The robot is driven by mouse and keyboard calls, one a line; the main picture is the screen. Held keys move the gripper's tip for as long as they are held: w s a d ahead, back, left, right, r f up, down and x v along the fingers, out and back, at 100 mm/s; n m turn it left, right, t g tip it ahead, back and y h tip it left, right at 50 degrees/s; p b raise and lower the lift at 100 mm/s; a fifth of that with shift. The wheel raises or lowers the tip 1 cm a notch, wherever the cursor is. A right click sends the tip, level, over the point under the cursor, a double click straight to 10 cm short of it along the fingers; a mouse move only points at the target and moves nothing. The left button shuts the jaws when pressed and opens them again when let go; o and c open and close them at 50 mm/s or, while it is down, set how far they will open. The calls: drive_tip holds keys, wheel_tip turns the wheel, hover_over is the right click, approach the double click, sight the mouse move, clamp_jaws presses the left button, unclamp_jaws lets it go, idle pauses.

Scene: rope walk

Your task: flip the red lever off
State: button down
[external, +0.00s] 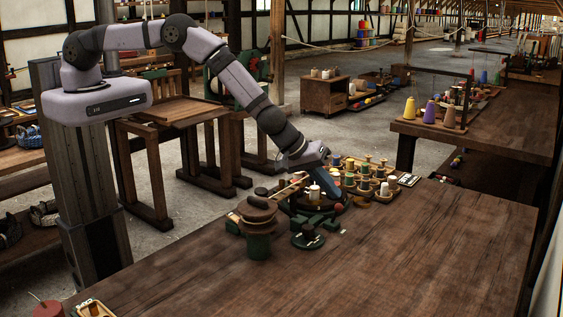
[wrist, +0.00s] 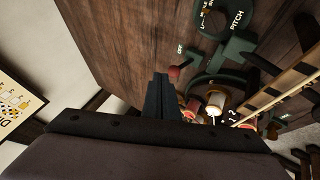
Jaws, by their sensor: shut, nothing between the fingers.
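The red lever shows in the wrist view as a red knob (wrist: 175,72) on a dark green fitting, close to the right of my fingertips. The white word OFF is on the wood just above the knob. My gripper (wrist: 160,80) is shut and empty, its dark fingers pointing down at the table; I cannot tell whether they touch the knob. In the external view my gripper (external: 332,190) is low over the far side of the table, and a small red knob (external: 338,206) shows beside it. The lever's arm is mostly hidden.
A green dial marked PITCH (wrist: 218,20) stands near the lever. A wooden bar (wrist: 285,90) and several spools crowd the right in the wrist view. Spools in trays (external: 372,180) stand behind my gripper. The table's right part (external: 440,225) is clear.

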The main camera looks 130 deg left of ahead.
wheel_tip(320, 180, up, 5)
drive_tip(key=d, duration=0.3)
drive_tip(key=shift+w+r, duration=0.15)
drive_tip(key=shift+w, duration=0.3)
